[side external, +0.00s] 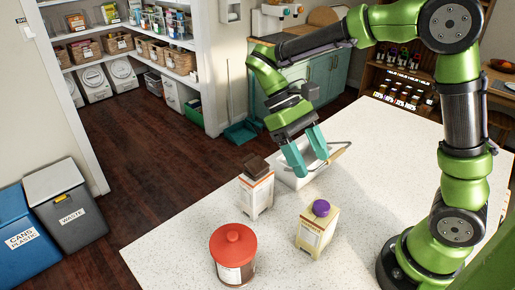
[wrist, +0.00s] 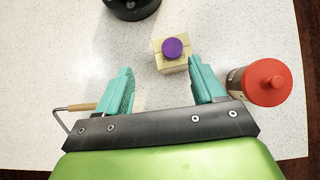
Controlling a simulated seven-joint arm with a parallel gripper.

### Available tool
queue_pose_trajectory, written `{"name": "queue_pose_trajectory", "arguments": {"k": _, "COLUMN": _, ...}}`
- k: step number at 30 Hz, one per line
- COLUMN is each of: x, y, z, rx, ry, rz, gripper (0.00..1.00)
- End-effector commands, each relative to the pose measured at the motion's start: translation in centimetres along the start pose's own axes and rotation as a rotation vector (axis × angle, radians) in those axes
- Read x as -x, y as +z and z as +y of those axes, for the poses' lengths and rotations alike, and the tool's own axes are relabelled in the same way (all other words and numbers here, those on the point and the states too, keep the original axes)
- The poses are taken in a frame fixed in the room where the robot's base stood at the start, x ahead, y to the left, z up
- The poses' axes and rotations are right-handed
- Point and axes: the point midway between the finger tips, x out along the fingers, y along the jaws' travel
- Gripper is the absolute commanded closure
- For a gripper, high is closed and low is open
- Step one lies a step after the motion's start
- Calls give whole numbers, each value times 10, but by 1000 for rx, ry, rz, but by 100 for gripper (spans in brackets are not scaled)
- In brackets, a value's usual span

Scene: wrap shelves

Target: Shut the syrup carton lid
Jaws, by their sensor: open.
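Two cartons stand on the white speckled table. One carton (side external: 256,194) has a dark brown top (side external: 256,167) that looks raised and tilted; its label is too small to read. The other carton (side external: 317,232) has a round purple cap (side external: 321,208), which also shows in the wrist view (wrist: 173,48). I cannot tell for sure which is the syrup carton. My gripper (side external: 309,163) is open and empty, above the table and to the right of the brown-topped carton. In the wrist view, the purple-capped carton lies beyond the open fingers (wrist: 160,68). The brown-topped carton is not visible there.
A red-lidded canister (side external: 233,253) stands at the table's front left, also in the wrist view (wrist: 265,84). A white tray (side external: 294,179) with a wire-and-wood handle lies under and behind my gripper. The table's right side is mostly clear, apart from my arm's base.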

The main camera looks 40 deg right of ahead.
Motion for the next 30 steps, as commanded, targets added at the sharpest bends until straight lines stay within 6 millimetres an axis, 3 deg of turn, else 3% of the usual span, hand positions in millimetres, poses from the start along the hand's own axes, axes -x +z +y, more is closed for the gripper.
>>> {"name": "queue_pose_trajectory", "arguments": {"k": 2, "x": 6, "y": -2, "z": -3, "rx": 10, "ry": 3, "rz": 19, "gripper": 32}}
{"name": "queue_pose_trajectory", "arguments": {"k": 5, "x": 34, "y": -13, "z": -11, "rx": 32, "ry": 10, "rz": 122, "gripper": 32}}
{"name": "queue_pose_trajectory", "arguments": {"k": 12, "x": 144, "y": -32, "z": -32, "rx": 42, "ry": 15, "rz": 512, "gripper": 32}}
{"name": "queue_pose_trajectory", "arguments": {"k": 16, "x": 181, "y": -32, "z": -36, "rx": 27, "ry": 6, "rz": 641, "gripper": 32}}
{"name": "queue_pose_trajectory", "arguments": {"k": 20, "x": 186, "y": -36, "z": -34, "rx": 6, "ry": 4, "rz": 677, "gripper": 32}}
{"name": "queue_pose_trajectory", "arguments": {"k": 30, "x": 136, "y": -73, "z": -34, "rx": 4, "ry": 4, "rz": 670, "gripper": 32}}
